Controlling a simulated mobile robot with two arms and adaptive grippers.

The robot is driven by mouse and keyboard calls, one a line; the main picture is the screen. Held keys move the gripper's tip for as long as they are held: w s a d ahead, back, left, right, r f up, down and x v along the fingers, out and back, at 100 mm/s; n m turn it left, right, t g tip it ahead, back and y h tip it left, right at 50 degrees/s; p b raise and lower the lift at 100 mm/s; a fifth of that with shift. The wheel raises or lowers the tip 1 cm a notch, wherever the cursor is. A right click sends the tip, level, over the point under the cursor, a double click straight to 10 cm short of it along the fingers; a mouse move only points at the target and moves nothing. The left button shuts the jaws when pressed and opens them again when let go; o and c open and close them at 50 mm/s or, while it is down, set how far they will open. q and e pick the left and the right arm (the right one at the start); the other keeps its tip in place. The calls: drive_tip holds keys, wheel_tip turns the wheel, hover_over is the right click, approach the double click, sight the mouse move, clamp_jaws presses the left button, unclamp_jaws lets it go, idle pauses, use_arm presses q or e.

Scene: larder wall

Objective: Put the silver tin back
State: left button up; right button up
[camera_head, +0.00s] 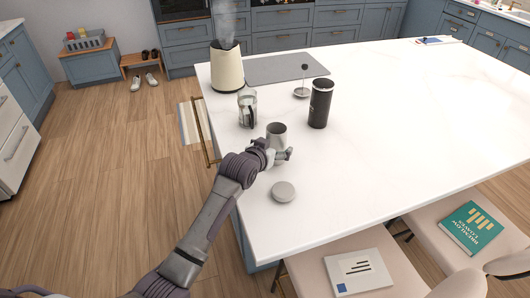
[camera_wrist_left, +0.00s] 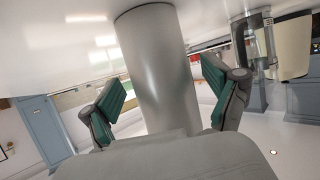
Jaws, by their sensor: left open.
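The silver tin (camera_head: 277,130) stands upright on the white island top (camera_head: 400,130), near its left edge. My left gripper (camera_head: 277,153) is at the tin's near side, low by the counter. In the left wrist view the tin (camera_wrist_left: 155,60) rises between the two green-padded fingers of the left gripper (camera_wrist_left: 164,100). The fingers are open, with a gap on both sides of the tin. The view there is turned upside down. My right gripper is not in view.
A flat grey disc (camera_head: 284,191) lies nearer on the island. The island's right side is largely clear. Stools (camera_head: 350,268) stand at the near edge.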

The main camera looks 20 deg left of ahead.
use_arm(q)
drive_tip(key=v, duration=1)
drive_tip(key=shift+s+r+b, duration=0.25)
drive_tip(key=shift+s+b, duration=0.05)
drive_tip(key=shift+s, duration=0.05)
drive_tip(key=shift+f, duration=0.1)
